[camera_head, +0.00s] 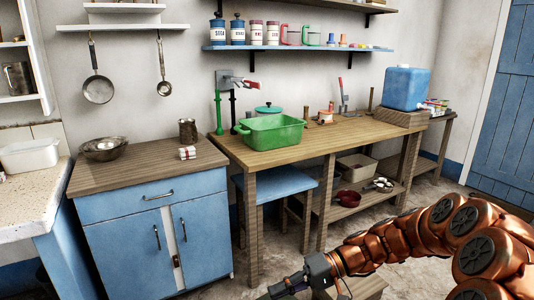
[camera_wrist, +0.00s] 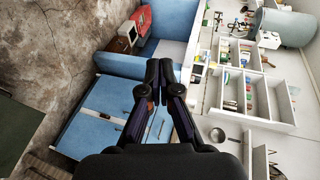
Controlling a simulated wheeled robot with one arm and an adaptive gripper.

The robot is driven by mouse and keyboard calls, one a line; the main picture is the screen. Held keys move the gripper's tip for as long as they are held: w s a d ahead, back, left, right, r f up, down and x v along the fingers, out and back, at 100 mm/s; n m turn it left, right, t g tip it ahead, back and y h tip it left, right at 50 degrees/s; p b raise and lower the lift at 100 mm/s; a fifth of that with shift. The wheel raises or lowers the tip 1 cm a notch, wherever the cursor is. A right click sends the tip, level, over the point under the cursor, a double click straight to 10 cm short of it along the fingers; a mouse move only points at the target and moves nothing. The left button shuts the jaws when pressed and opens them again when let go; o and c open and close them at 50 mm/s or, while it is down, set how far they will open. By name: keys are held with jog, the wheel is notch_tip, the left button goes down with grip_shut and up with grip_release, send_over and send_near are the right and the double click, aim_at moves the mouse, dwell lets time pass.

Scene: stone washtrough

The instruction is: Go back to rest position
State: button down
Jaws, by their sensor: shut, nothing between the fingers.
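My gripper (camera_head: 288,287) is low at the bottom middle of the head view, in front of the wooden table and right of the blue cabinet. My copper arm reaches to it from the right edge. In the wrist view, the gripper's dark fingers (camera_wrist: 159,68) are together at the tips with nothing between them. The gripper touches no object that I can see.
A blue cabinet (camera_head: 187,249) stands left, a wooden table (camera_head: 296,153) in the middle. The table holds a green basin (camera_head: 270,134) and a blue container (camera_head: 407,88). A blue stool (camera_head: 279,187) is under it. Floor shows between the table and my arm.

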jog(key=s+r+g+h+p, duration=0.1)
jog(key=s+r+h+p, duration=0.35)
jog(key=s+r, duration=0.3)
jog(key=s+d+r+m+t+h+p, duration=0.1)
jog(key=s+d+r+h+p, duration=0.3)
jog(key=s, duration=0.5)
jog(key=s+d+r+m+t+h+p, duration=0.1)
jog(key=s+d+r+m+h+p, duration=0.1)
jog(key=s+d+r+h+p, duration=0.3)
jog(key=s+d+r+p, duration=0.3)
jog(key=s+d+p, duration=0.2)
jog(key=shift+d+r+t, duration=0.2)
jog(key=shift+r+t, duration=0.15)
jog(key=shift+t, duration=0.05)
jog(key=c, duration=1.9)
grip_release()
jog(key=shift+s+d+r+m+h+p, duration=0.15)
jog(key=shift+d+m+h+p, duration=0.1)
jog(key=shift+d+m+p, duration=0.1)
jog(key=o, duration=0.4)
jog(key=shift+s+d, duration=0.1)
jog(key=shift+c, duration=0.2)
jog(key=o, duration=0.3)
jog(key=shift+o, duration=0.3)
